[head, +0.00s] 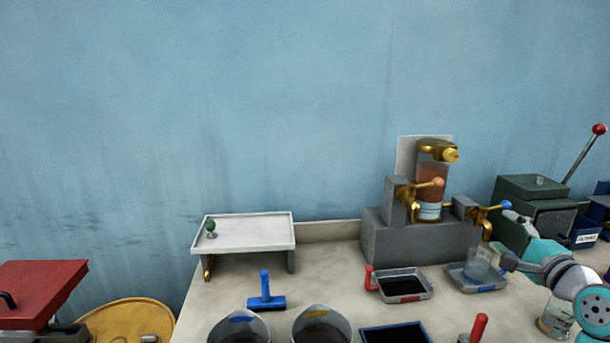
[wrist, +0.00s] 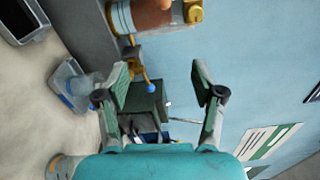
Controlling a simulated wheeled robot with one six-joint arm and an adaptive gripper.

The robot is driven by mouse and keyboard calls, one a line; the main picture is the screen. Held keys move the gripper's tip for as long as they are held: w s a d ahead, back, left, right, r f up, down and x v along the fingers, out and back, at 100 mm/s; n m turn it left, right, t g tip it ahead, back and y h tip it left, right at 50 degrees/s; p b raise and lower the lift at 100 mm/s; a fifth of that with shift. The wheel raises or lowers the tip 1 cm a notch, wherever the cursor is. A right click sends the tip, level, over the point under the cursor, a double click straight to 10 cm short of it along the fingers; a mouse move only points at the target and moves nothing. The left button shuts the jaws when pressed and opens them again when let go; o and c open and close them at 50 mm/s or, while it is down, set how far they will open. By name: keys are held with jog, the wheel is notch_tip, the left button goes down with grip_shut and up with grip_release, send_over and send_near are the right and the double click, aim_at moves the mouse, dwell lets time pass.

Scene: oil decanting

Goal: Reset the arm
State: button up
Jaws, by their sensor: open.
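My gripper (head: 503,240) is at the right of the head view, in front of the green machine and beside the blue-handled valve. In the wrist view my gripper (wrist: 159,80) has its two fingers spread wide, with nothing between them. A clear beaker (head: 482,264) stands on the blue-marked tray (head: 492,287), just left of my gripper and apart from the fingers as far as I can tell. It also shows in the wrist view (wrist: 85,83), left of the left finger.
The decanter (head: 430,182) with orange-brown liquid stands on a grey block (head: 405,240). A red-handled tray (head: 412,297) sits before it. Another glass (head: 556,318) is beside my arm. A green lever machine (head: 532,188) stands behind. The wall side above is free.

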jog(key=s+a+f+n+g+h, duration=0.1)
jog(key=s+a+f, duration=0.35)
jog(key=f, duration=0.45)
jog(key=s+a+f+n, duration=0.25)
jog(key=a+f, duration=0.25)
jog(key=f, duration=0.3)
jog(key=s+a+f+g+h, duration=0.1)
jog(key=s+a+f, duration=0.3)
jog(key=f, duration=0.5)
jog(key=s+a+f+n, duration=0.3)
jog(key=s+a+f, duration=0.1)
jog(key=s, duration=0.3)
jog(key=s+a+f+n, duration=0.2)
jog(key=s+a+f, duration=0.2)
jog(key=s, duration=0.4)
jog(key=s+a+r+n, duration=0.1)
jog(key=s+a+n, duration=0.1)
jog(key=s, duration=0.6)
jog(key=s+a+r+n+y, duration=0.1)
jog(key=s+a+n, duration=0.1)
jog(key=s+n, duration=0.3)
jog(key=s+a+r+n+g+y, duration=0.1)
jog(key=s+n, duration=0.3)
jog(key=s, duration=0.7)
jog(key=shift+a+r, duration=0.25)
jog(key=shift+a, duration=0.5)
